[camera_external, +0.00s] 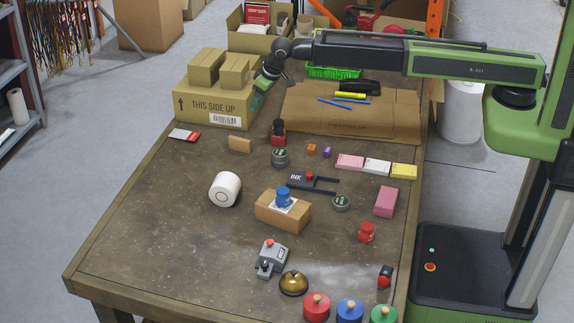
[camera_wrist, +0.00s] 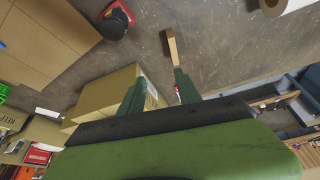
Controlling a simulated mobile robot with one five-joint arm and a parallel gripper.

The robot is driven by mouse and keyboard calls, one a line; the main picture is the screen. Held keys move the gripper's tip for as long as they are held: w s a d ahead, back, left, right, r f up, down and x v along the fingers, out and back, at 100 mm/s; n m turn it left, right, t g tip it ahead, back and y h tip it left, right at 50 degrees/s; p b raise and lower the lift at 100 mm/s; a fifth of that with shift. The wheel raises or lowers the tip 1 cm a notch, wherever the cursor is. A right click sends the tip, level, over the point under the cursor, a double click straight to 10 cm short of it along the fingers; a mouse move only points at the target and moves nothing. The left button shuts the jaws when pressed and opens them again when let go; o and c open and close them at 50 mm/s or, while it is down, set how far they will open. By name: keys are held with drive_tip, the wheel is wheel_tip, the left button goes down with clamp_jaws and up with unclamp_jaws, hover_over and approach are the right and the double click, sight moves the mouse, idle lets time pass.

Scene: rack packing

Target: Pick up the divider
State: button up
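A small tan upright piece (camera_external: 240,144), which looks like the divider, stands alone on the table in front of the large carton. In the wrist view the divider (camera_wrist: 172,47) appears as a narrow tan strip just beyond the tip of the right finger. My gripper (camera_external: 260,92) is above the table's far part, beside the carton's right end, with the divider nearer the camera and lower. In the wrist view my gripper (camera_wrist: 158,78) has its two green fingers spread apart with nothing between them. It does not touch the divider.
The "THIS SIDE UP" carton (camera_external: 213,106) with two smaller boxes on top stands close to my gripper. A flat cardboard sheet (camera_external: 350,121) lies right of it. A red-based stamp (camera_external: 278,133) and a white roll (camera_external: 225,189) flank the divider.

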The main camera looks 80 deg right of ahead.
sight(241, 139)
drive_tip(key=w+a+f+b, duration=0.1)
drive_tip(key=f+b, duration=0.2)
drive_tip(key=w+a+f+b, duration=0.1)
drive_tip(key=f+b, duration=0.3)
drive_tip(key=w+f+b, duration=0.2)
drive_tip(key=f+b, duration=0.2)
drive_tip(key=shift+a, duration=0.4)
drive_tip(key=shift+w+f+b, duration=0.2)
drive_tip(key=shift+f+b, duration=0.1)
drive_tip(key=shift+d+r, duration=0.1)
drive_tip(key=b+x, duration=0.4)
drive_tip(key=x, duration=0.1)
drive_tip(key=shift+f+b, duration=0.2)
drive_tip(key=shift+b, duration=0.2)
drive_tip(key=shift+r+n, duration=0.2)
drive_tip(key=shift+n, duration=0.1)
clamp_jaws()
